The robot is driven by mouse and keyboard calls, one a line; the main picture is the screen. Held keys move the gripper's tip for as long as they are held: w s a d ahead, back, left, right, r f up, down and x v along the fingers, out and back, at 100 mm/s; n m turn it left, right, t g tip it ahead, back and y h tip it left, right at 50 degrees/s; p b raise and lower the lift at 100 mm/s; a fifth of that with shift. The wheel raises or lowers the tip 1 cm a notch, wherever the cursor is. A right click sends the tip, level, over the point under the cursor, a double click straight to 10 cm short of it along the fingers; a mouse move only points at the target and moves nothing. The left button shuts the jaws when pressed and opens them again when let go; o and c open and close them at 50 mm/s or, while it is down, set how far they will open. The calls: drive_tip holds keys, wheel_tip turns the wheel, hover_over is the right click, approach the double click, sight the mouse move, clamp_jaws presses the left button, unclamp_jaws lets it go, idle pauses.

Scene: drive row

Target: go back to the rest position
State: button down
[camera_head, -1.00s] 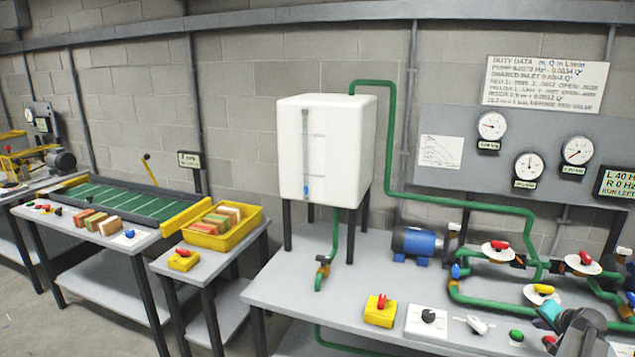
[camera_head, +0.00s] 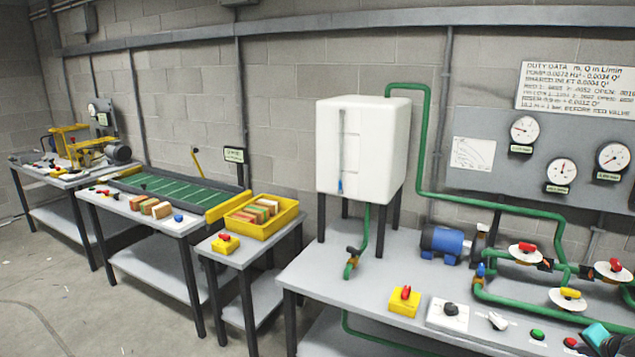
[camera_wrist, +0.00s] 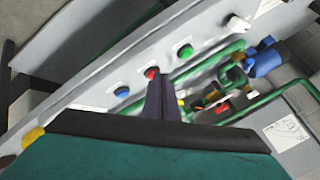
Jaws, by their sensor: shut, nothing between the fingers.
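My gripper (camera_wrist: 162,98) shows in the wrist view as two dark fingers closed together with nothing between them. Its tips point toward a red button (camera_wrist: 151,73) on the pump bench's front edge. A gap between tips and button cannot be judged. A green button (camera_wrist: 185,50) and a blue button (camera_wrist: 121,91) sit on either side. In the head view, part of my teal and dark arm (camera_head: 603,338) shows at the bottom right corner, over the pump bench (camera_head: 318,277). The fingers are not clear there.
A white tank (camera_head: 362,148) stands on the bench with green pipes (camera_head: 425,150) and a blue motor (camera_head: 441,242). Gauges (camera_head: 523,130) hang behind. To the left are a yellow bin (camera_head: 262,218) on a small table, a green conveyor (camera_head: 175,188) and a far bench. Floor (camera_head: 100,300) is clear at the left.

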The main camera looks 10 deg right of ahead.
drive_tip(key=w+a+f+n+g+y, duration=0.15)
drive_tip(key=w+a+f, duration=0.25)
drive_tip(key=a+f, duration=0.45)
drive_tip(key=w+a+f+n+y, duration=0.2)
drive_tip(key=w+a+f, duration=0.3)
drive_tip(key=a, duration=0.7)
drive_tip(key=s+a+f+n+g+y, duration=0.1)
drive_tip(key=a+f+n+g, duration=0.1)
drive_tip(key=a+f, duration=0.6)
drive_tip(key=s+a+f+n+g+y, duration=0.15)
drive_tip(key=a+f, duration=0.25)
drive_tip(key=a, duration=0.9)
drive_tip(key=s+a+f+n+g, duration=0.2)
drive_tip(key=s+a+f, duration=0.25)
drive_tip(key=a, duration=0.45)
drive_tip(key=s+a+f+n+g, duration=0.2)
drive_tip(key=s+a+f+g, duration=0.15)
drive_tip(key=s+a, duration=0.4)
drive_tip(key=s+a+f+n+g+h, duration=0.1)
drive_tip(key=s+a+f+n+g, duration=0.2)
drive_tip(key=s+a, duration=0.6)
drive_tip(key=shift+s+a+f+n+h, duration=0.15)
drive_tip(key=shift+s+a+n+h, duration=0.35)
drive_tip(key=shift+s, duration=1.8)
drive_tip(key=shift+d, duration=0.15)
drive_tip(key=shift+d, duration=0.1)
